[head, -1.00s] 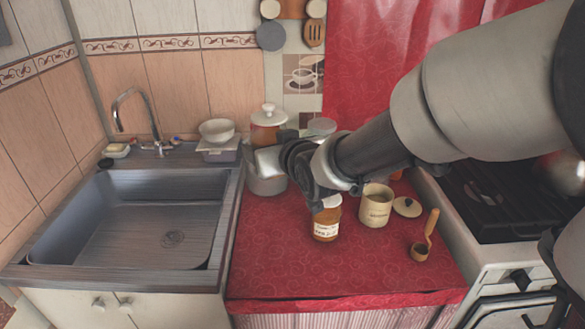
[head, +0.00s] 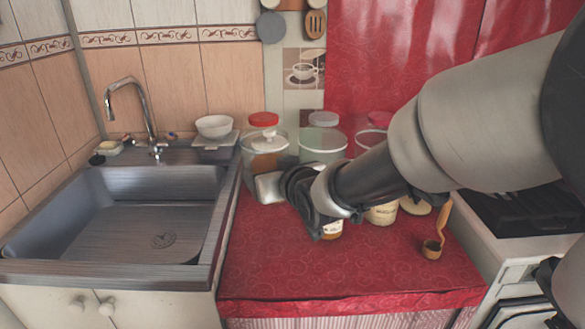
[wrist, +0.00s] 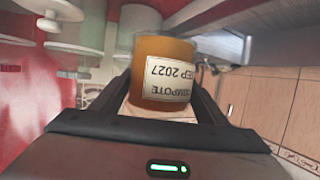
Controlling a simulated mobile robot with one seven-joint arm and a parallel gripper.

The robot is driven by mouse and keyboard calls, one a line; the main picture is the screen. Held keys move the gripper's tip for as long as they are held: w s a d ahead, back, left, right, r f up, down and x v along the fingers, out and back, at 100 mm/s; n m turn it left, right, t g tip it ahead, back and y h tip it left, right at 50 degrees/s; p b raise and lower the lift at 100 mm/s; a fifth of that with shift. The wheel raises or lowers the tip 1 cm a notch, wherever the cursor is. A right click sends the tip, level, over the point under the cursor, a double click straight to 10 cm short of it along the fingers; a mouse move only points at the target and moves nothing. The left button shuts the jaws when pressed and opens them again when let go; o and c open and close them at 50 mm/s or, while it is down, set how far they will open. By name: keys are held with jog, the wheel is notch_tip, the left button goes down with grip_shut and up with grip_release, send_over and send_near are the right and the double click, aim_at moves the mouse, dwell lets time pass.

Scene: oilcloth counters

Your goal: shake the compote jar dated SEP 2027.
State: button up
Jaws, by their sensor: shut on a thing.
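The compote jar (wrist: 163,72) is amber with a cream label reading COMPOTE SEP 2027, upside down in the wrist view. My gripper (wrist: 160,100) is shut on it, a finger on each side. In the head view, my gripper (head: 318,226) and wrist cover most of the jar; a small part of its amber body and label (head: 333,230) shows at the lower right of the fingers. It is over the red counter. I cannot tell whether its base touches the cloth.
A beige canister (head: 383,214) stands close right of my gripper, with a round lid (head: 415,207) and a wooden scoop (head: 434,242) beyond. Several large jars (head: 323,145) stand behind. The sink (head: 120,225) is left, the stove (head: 515,210) right. The counter's front is clear.

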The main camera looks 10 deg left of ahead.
aim_at(268, 130)
notch_tip(268, 130, up, 12)
jog(key=p, duration=0.8)
jog(key=shift+f+p, duration=0.2)
jog(key=shift+p, duration=0.1)
notch_tip(268, 130, down, 12)
jog(key=b, duration=1)
jog(key=shift+r, duration=0.15)
notch_tip(268, 130, up, 12)
jog(key=p, duration=0.9)
jog(key=shift+f, duration=0.3)
notch_tip(268, 130, down, 11)
jog(key=b, duration=0.9)
jog(key=shift+f, duration=0.15)
jog(key=shift+r, duration=0.2)
jog(key=shift+w+d, duration=0.1)
jog(key=shift+w, duration=0.05)
